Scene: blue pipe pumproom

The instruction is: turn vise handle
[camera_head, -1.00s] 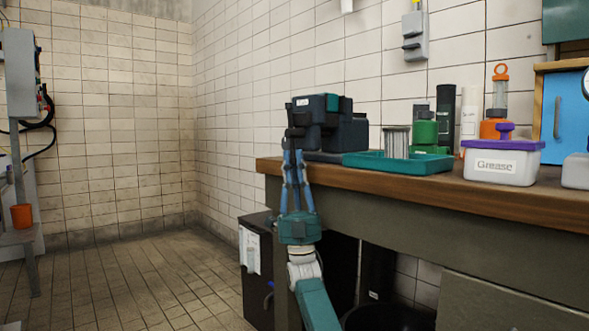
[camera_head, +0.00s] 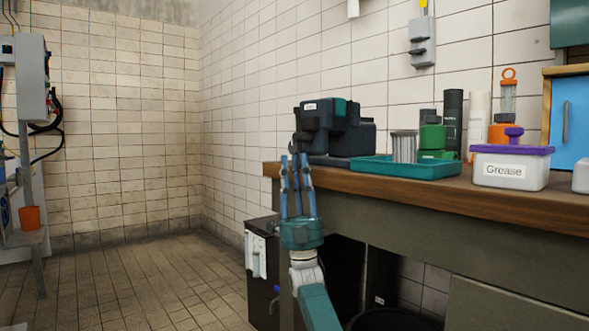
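The dark blue-black vise (camera_head: 345,138) sits on the left end of the workbench, with a small white label and a teal patch on its upper part. A dark vertical piece at its left end, probably the vise handle (camera_head: 294,144), hangs near the bench corner; its outline is hard to make out. My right gripper (camera_head: 295,158) points upward in front of the bench corner. Its blue fingers stand apart, with the tips just below and around the lower end of that piece; I cannot tell whether they touch it. My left gripper is out of view.
The wooden workbench (camera_head: 430,190) carries a teal tray (camera_head: 405,168), a grease box (camera_head: 510,167) and several bottles. A dark cabinet (camera_head: 262,275) stands below the bench. Open tiled floor (camera_head: 150,285) lies to the left.

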